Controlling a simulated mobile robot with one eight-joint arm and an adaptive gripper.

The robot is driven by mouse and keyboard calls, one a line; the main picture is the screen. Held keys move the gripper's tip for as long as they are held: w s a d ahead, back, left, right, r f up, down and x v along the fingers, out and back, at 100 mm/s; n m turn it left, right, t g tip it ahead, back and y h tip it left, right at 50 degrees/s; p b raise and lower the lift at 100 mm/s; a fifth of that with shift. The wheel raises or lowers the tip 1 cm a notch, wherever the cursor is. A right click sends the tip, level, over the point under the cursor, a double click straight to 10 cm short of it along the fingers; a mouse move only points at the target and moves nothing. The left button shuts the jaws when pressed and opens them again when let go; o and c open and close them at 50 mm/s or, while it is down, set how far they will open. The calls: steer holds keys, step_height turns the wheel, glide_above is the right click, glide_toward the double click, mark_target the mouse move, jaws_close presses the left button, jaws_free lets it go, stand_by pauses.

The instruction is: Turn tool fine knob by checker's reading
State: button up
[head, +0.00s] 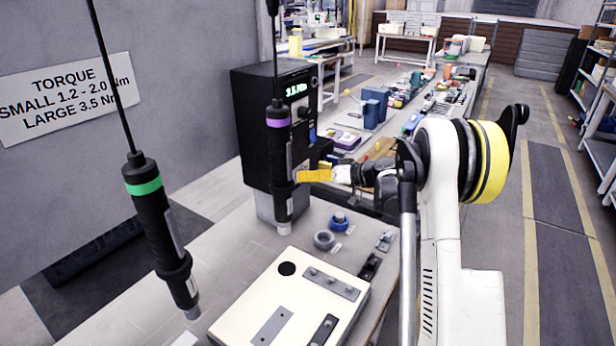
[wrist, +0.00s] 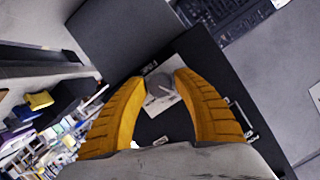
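My gripper (head: 315,175) is beside the middle of a dark hanging screwdriver with a purple ring (head: 278,122) in the head view. In the wrist view its two yellow fingers (wrist: 160,77) stand apart, with a round grey knob (wrist: 161,87) between their tips. Contact with the knob cannot be made out, nor can I tell for sure what the knob belongs to. The black checker (head: 262,150) stands behind, with a lit green display (head: 296,89). Its reading seems to start with 3, but is too small to be sure. A green-ringed screwdriver (head: 158,215) hangs at the left.
A cream box with dark plates (head: 240,315) sits on the bench in front. A grey ring (head: 324,240) and a blue ring (head: 339,222) lie beside it. A torque sign (head: 70,95) on the wall reads small 1.2 - 2.0 Nm, large 3.5 Nm. A cluttered bench runs behind.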

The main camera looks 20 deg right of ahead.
steer(key=shift+o, duration=0.8)
steer(key=v, duration=1.2)
steer(key=shift+d, duration=0.1)
